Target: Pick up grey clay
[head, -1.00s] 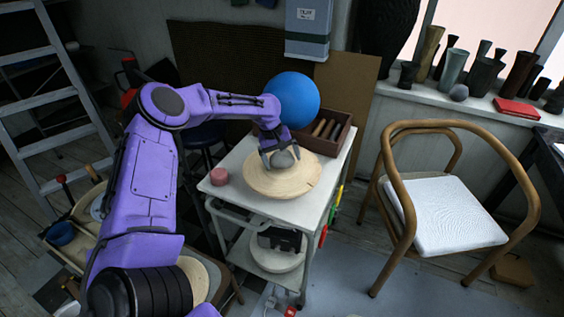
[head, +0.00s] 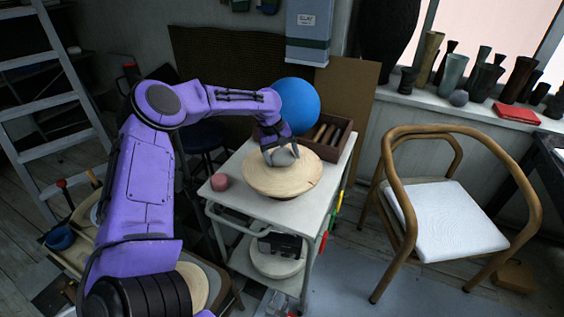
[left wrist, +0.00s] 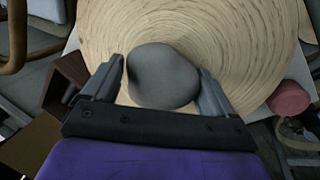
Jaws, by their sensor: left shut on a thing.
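The grey clay (left wrist: 163,76) is a rounded lump between the fingers of my left gripper (left wrist: 162,88) in the left wrist view. In the head view the clay (head: 281,157) shows partly behind the fingers of my left gripper (head: 279,158), over the round wooden disc (head: 262,187). The gripper is shut on the clay. I cannot tell whether the clay still touches the disc. My right gripper is not in view.
The disc rests on a white cart (head: 226,203). A pink lump (head: 220,182) is at the cart's left, and a brown box (head: 336,151) with dark rods is at its back. A blue ball (head: 297,104) stands behind. A wooden chair (head: 413,225) is to the right.

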